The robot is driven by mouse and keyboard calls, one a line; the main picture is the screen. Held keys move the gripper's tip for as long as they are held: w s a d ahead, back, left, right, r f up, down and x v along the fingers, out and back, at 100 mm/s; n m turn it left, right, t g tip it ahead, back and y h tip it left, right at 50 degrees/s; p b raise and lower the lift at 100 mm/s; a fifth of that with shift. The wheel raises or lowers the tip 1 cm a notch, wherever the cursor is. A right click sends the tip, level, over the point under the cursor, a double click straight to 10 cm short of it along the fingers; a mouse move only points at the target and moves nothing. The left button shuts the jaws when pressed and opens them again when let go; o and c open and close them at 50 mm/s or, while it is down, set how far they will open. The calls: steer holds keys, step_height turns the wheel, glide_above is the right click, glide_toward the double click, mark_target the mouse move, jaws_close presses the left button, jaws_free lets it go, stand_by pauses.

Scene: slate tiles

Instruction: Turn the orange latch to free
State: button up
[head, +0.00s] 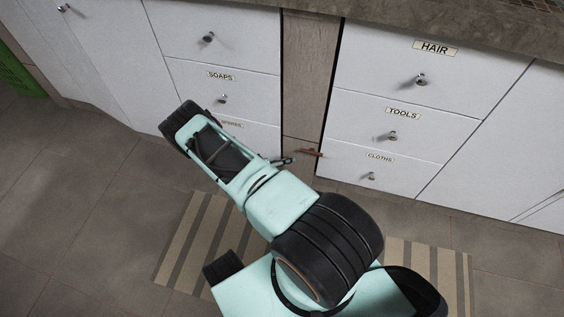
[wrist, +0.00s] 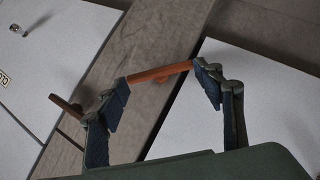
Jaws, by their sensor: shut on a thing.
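The orange latch (wrist: 160,73) is a thin reddish-orange bar on the narrow wood-grain panel (head: 311,70). In the wrist view it spans between the two finger pads of my gripper (wrist: 163,88), slightly tilted, and the pads close on its ends. In the head view the latch (head: 313,153) shows small and brownish low on the panel, with my gripper (head: 290,160) at its left. My arm hides part of the area around it.
A brown peg-like piece (wrist: 66,106) sticks out left of my gripper in the wrist view. White drawers with knobs flank the panel, labelled SOAPS (head: 221,75) and TOOLS (head: 402,113) among others. A striped mat (head: 432,262) lies on the tiled floor.

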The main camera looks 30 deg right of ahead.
steer(key=shift+w+a+f+n+g+h, duration=0.1)
steer(key=shift+a+f+n+g+h, duration=0.1)
steer(key=shift+n+g+h, duration=0.25)
steer(key=shift+w+a+f+n+g+h, duration=0.1)
steer(key=shift+f+n+g+h, duration=0.1)
steer(key=shift+n+g+h, duration=0.25)
steer(key=shift+c, duration=1)
steer(key=shift+o, duration=0.2)
steer(key=shift+f+n+h, duration=0.2)
steer(key=shift+n+h, duration=0.2)
steer(key=shift+h, duration=0.2)
steer(key=shift+w+d+h, duration=0.1)
steer(key=shift+h, duration=0.3)
steer(key=o, duration=1.4)
steer(key=v, duration=1.2)
steer(key=shift+w, duration=0.15)
